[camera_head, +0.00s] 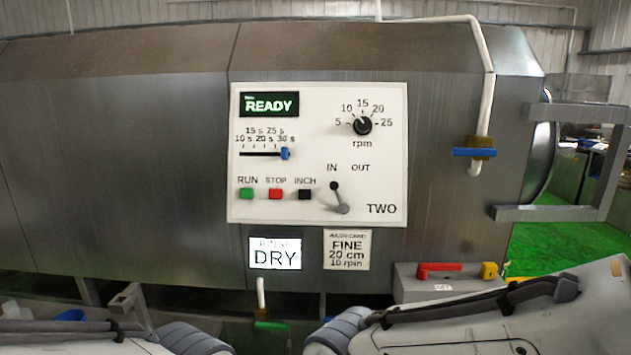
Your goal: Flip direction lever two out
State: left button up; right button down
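The white control panel (300,212) marked TWO is on the grey metal housing in front of me. Its direction lever (339,197) is at the lower right of the panel, below the labels IN and OUT. The lever's black knob is at the upper left, under IN, and its shaft slants down right to a grey round base. Nothing touches the lever. My two arms show along the bottom edge, but neither gripper is in view.
The panel also has a READY display (269,104), rpm dial (363,125), time slider (285,153), and green (246,193), red (275,193) and black (305,194) buttons. A blue-handled valve (474,152) is to the right. The space before the panel looks clear.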

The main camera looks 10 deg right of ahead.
aim_at(343, 208)
jog(key=i, duration=0.9)
